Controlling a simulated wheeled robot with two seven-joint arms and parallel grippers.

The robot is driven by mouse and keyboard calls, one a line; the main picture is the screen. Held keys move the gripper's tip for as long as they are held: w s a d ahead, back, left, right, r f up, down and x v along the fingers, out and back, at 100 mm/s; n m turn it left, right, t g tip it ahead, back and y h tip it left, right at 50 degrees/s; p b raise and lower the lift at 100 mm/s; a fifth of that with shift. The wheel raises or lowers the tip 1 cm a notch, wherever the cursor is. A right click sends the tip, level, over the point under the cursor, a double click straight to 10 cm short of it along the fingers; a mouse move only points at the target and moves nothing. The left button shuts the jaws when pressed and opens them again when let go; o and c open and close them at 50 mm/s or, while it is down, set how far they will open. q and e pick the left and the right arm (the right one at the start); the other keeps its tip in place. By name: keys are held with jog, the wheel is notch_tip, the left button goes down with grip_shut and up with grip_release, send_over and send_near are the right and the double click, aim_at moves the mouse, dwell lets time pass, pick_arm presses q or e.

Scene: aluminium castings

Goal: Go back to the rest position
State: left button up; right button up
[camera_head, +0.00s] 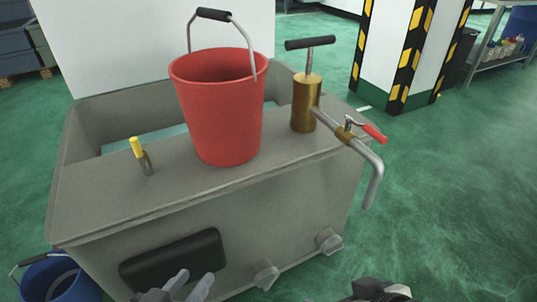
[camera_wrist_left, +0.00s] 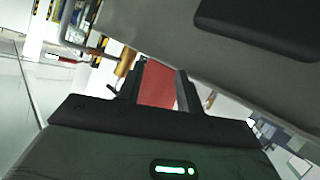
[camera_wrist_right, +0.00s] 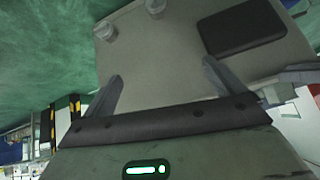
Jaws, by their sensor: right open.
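My left gripper (camera_head: 195,277) is at the bottom of the head view, in front of the grey machine body's front face and low by the black panel (camera_head: 172,260). In the left wrist view its fingers (camera_wrist_left: 157,80) stand apart with nothing held; the red bucket shows beyond them. My right gripper shows in the right wrist view (camera_wrist_right: 162,82) with its fingers spread and empty, the grey body beyond them. In the head view only a dark part of my right arm (camera_head: 380,290) shows at the bottom edge.
The grey body (camera_head: 110,205) carries a red bucket (camera_head: 218,115), a brass pump (camera_head: 305,105) with a red-handled tap (camera_head: 373,132), and a small yellow-topped piece (camera_head: 140,155). A blue bucket (camera_head: 60,280) stands at lower left. Green floor is free at right.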

pick_arm(q)
jog(key=d+f+t+h+b, duration=0.1)
jog(key=d+f+h+b, duration=0.4)
jog(key=b, duration=0.9)
pick_arm(e)
jog(key=w+a+f+m+t+y, duration=0.1)
jog(key=w+a+f+t+y, duration=0.3)
jog(key=a+t+y, duration=0.3)
pick_arm(q)
jog(key=s+a+r+g+y+p, duration=0.1)
jog(key=a+r+g+y+p, duration=0.2)
jog(key=p, duration=2.7)
jog(key=a+r+y, duration=0.4)
jog(key=r, duration=0.3)
jog(key=shift+s+a+r+m, duration=0.15)
jog(key=shift+s+a+m, duration=0.15)
jog(key=shift+s+a, duration=0.1)
pick_arm(e)
jog(key=s+d+r+g+h, duration=0.2)
jog(key=d+r+h, duration=0.4)
jog(key=r, duration=0.5)
jog(key=shift+s+r+n+g+h, duration=0.15)
jog(key=shift+r+n+g+h, duration=0.2)
jog(key=shift+g, duration=0.35)
